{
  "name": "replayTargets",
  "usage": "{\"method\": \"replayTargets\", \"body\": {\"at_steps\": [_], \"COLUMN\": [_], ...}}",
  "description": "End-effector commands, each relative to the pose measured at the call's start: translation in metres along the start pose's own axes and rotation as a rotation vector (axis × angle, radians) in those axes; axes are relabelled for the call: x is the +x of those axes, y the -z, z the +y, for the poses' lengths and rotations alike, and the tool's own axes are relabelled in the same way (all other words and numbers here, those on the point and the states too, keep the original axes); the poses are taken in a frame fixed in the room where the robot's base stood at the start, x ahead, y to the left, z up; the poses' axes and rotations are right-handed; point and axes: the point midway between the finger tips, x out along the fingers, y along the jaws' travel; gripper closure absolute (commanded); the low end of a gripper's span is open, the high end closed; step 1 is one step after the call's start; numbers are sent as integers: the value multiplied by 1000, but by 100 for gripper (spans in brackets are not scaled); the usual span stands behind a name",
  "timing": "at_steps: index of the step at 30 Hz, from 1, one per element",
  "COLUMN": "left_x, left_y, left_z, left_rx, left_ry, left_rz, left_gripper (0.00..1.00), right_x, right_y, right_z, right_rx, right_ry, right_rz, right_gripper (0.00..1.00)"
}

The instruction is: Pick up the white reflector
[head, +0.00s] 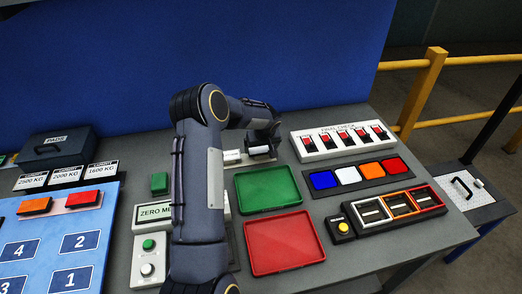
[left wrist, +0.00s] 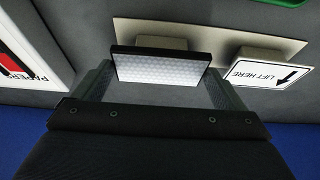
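The white reflector (left wrist: 160,69), a pale honeycomb-patterned plate with a black edge, lies across the space between my left gripper's fingers (left wrist: 161,82) in the left wrist view. Its ends cover the fingertips, and no gap shows on either side; I cannot tell whether the fingers press on it. Behind it are a beige block and plate (left wrist: 245,40). In the head view my left gripper (head: 262,143) is low over the table behind the green tray, with a white part of the reflector's fixture (head: 259,150) showing below it. My right gripper is not in view.
A "LIFT HERE" label block (left wrist: 267,75) stands beside the reflector. The green tray (head: 267,190) and red tray (head: 284,243) look empty. A switch panel (head: 343,140) and a strip of coloured squares (head: 322,181) lie to the right. A blue panel (head: 190,60) closes the back.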

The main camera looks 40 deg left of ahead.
Motion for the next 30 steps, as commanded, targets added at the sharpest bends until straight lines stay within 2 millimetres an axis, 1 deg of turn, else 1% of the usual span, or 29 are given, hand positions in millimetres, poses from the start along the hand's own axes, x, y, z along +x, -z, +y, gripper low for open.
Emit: {"method": "replayTargets", "body": {"at_steps": [1,4,12,17,30], "left_x": [0,0,-1,-7,-47], "left_y": [0,0,0,3,15], "left_z": [0,0,0,0,-2], "left_rx": [0,0,0,2,6], "left_ry": [0,0,0,0,-2], "left_rz": [0,0,1,2,3], "left_gripper": [17,30,30,30,30], "right_x": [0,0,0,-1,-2], "right_y": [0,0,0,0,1], "right_z": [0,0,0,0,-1], "right_rx": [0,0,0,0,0], "right_ry": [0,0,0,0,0], "right_rz": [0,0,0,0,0], "right_gripper": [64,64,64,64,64]}}
